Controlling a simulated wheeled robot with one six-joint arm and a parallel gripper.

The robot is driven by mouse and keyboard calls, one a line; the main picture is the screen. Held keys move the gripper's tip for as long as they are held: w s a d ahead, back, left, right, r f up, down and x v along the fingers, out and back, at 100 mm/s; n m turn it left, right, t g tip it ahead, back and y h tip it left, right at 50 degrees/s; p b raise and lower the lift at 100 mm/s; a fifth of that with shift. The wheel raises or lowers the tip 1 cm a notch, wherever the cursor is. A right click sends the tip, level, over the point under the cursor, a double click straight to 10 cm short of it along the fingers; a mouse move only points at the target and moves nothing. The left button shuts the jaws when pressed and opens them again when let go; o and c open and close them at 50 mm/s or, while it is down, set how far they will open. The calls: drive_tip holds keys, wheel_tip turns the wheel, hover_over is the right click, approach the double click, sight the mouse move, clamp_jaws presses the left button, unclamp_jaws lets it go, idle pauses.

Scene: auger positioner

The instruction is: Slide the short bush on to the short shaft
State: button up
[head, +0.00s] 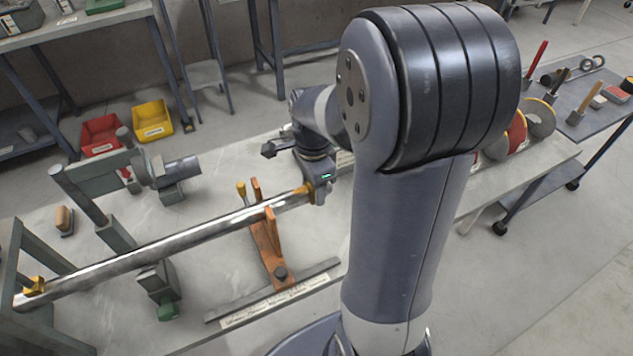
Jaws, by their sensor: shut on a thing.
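My gripper (317,192) is at the right end of a long, polished silver shaft (150,246), and my arm hides part of the area behind it. A brass-coloured bush (303,190) shows at the gripper's left side, in line with the shaft end. The gripper is shut on it, though the fingers are small and partly hidden. I cannot tell whether the bush is around the shaft or only against its end. The shaft slopes up to the right in the picture. I cannot tell if it is the short shaft.
An orange upright rest (268,246) stands at the shaft near my gripper. A green-grey stand (158,290) is under the shaft's middle, and a grey frame (98,220) stands behind it. Red (101,135) and yellow (153,118) bins are at the back. A tool cart (590,110) is at right.

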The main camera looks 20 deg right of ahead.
drive_tip(key=shift+a, duration=1.15)
drive_tip(key=o, duration=1.3)
drive_tip(key=shift+c, duration=0.2)
drive_tip(key=shift+r, duration=0.1)
wheel_tip(320, 180, up, 11)
drive_tip(key=shift+p, duration=0.3)
drive_tip(key=shift+f, duration=0.3)
wheel_tip(320, 180, down, 10)
drive_tip(key=shift+f, duration=0.2)
drive_tip(key=shift+d+f, duration=0.15)
drive_tip(key=shift+d, duration=0.05)
drive_tip(key=shift+d+b, duration=0.3)
drive_tip(key=shift+d, duration=0.05)
